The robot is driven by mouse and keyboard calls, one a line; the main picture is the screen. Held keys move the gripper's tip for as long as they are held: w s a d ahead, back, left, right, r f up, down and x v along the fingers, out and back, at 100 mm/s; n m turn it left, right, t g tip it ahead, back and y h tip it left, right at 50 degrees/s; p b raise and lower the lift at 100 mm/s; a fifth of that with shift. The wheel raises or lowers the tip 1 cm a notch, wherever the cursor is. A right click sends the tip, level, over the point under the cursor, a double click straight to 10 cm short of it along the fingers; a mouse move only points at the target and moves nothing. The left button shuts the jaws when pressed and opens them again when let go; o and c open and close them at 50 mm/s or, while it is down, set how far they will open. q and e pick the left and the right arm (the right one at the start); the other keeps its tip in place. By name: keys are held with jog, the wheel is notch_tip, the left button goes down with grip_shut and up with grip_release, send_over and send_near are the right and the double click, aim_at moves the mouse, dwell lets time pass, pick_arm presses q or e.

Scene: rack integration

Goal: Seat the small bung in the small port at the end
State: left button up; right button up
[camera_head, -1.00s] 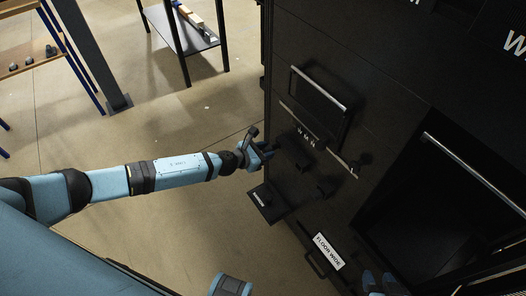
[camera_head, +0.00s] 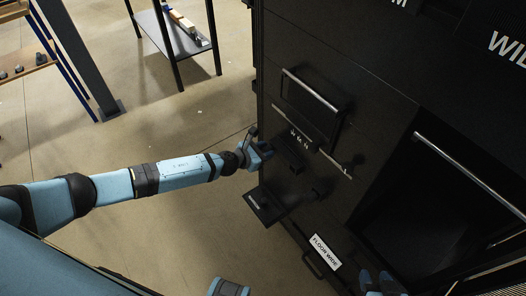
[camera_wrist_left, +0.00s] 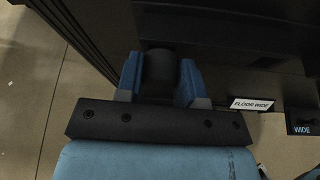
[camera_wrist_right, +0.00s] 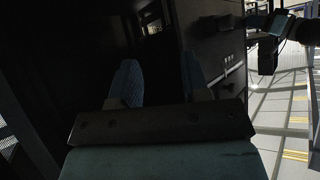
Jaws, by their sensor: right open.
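My left gripper (camera_head: 262,151) is beside the left edge of the black rack front. In the left wrist view, a dark round-sided piece, seemingly the bung (camera_wrist_left: 159,68), sits between its blue fingers (camera_wrist_left: 160,82), touching both as far as I can tell. Its size is unclear. A pale strip with small marks (camera_head: 302,139) runs along the rack front, right of the gripper. I cannot make out the small port in the dark panel. My right gripper (camera_head: 377,281) is low in front of the rack, open and empty in the right wrist view (camera_wrist_right: 160,88).
A small black shelf (camera_head: 266,206) juts out below the left gripper. Dark blocks (camera_head: 319,190) stick out of the panel near it. A handled door (camera_head: 312,92) is above the strip. A "FLOOR WIDE" label (camera_head: 325,251) is below. Open floor lies left.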

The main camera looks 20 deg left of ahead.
pick_arm(q)
jog(key=o, duration=0.5)
jog(key=p+v, duration=0.1)
jog(key=v, duration=1.3)
jog(key=shift+w, duration=0.1)
pick_arm(e)
jog(key=shift+s+d, duration=0.1)
jog(key=shift+s, duration=0.05)
